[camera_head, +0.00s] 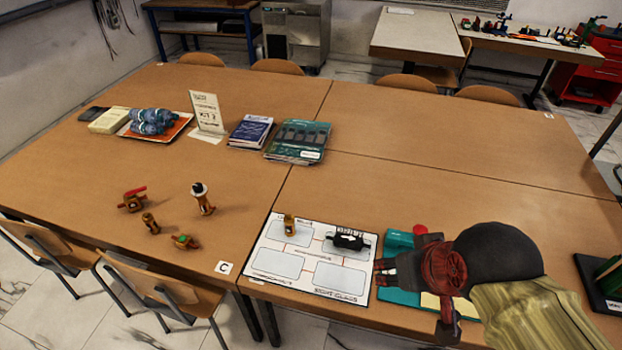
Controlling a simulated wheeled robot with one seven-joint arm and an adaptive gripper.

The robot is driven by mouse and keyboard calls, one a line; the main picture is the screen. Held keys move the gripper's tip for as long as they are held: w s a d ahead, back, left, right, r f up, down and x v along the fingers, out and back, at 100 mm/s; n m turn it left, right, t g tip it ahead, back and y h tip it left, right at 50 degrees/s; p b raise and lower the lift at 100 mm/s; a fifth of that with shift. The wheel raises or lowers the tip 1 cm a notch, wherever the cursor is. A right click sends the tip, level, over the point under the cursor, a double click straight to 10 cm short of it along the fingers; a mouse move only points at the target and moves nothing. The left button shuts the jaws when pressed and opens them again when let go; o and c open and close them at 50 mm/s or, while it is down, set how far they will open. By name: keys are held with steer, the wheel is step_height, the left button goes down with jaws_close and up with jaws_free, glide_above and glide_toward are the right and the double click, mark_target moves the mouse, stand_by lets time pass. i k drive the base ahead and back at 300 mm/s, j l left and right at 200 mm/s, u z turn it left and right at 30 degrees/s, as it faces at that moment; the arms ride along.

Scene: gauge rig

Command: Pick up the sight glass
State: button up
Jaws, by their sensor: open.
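Several brass fittings stand or lie loose on the left table: a red-handled one (132,200), a taller one with a black top and white band (202,199), a small plain one (150,223) and one with green parts (184,241). I cannot tell for sure which is the sight glass. A white board (327,293) with outlined boxes carries a small brass piece (290,225) and a black part (347,241); its lower right label seems to read "sight glass". My gripper (382,272) is open and looks empty at the board's right edge, apart from the loose fittings.
Booklets (298,141), a standing card (207,114) and an orange tray (177,127) with blue-grey items are farther back. Teal items (398,240) lie beside my arm. Chairs (165,293) line the table's front left edge. The right table's back half is clear.

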mark_target(184, 242)
steer(key=j+u, duration=0.1)
steer(key=u, duration=0.75)
steer(key=i+j+u, duration=0.1)
steer(key=u, duration=0.35)
